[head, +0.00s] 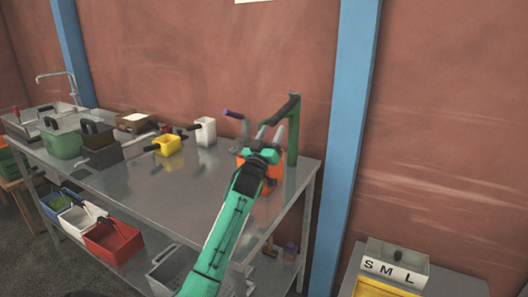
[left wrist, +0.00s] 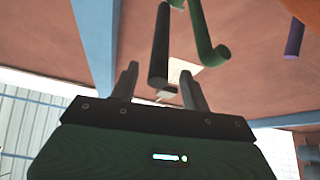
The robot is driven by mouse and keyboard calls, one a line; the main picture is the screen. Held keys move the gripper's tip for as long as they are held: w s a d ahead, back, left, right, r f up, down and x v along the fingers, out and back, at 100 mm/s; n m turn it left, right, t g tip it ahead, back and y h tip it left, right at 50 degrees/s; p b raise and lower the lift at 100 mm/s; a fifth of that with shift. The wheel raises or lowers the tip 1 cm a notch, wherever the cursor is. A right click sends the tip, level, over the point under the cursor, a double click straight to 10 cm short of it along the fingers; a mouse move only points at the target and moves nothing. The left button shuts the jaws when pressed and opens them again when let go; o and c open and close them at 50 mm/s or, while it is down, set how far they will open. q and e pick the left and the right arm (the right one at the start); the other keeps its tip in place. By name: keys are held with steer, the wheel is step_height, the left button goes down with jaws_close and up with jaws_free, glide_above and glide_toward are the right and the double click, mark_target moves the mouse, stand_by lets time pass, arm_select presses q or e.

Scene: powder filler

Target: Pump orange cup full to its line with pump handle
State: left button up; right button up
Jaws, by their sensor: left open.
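The powder filler stands at the right end of the metal table, with a green post (head: 293,135) and a black pump handle (head: 282,109) sloping from its top. In the left wrist view the dark handle (left wrist: 161,40) lies between the finger lines, beyond or level with the tips; contact cannot be told. My left gripper (head: 268,132) is raised at the filler, just below the handle, its fingers (left wrist: 158,78) apart. The orange cup (head: 273,172) is low beside the post, mostly hidden behind my left arm. Its line and fill level cannot be seen. My right gripper is not in view.
A white cup (head: 205,132) and yellow cup (head: 168,145) with dark handles stand farther left. A green bin (head: 62,144) is at the far left. The table's middle is clear. A blue pillar (head: 352,110) stands right.

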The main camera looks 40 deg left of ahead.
arm_select(q)
steer(key=v, duration=0.6)
steer(key=shift+s+f+b, duration=0.15)
steer(key=shift+s+b, duration=0.1)
steer(key=shift+b, duration=0.2)
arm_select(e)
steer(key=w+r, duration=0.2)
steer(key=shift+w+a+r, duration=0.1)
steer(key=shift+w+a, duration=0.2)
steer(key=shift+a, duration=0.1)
arm_select(q)
steer(key=shift+d, duration=0.2)
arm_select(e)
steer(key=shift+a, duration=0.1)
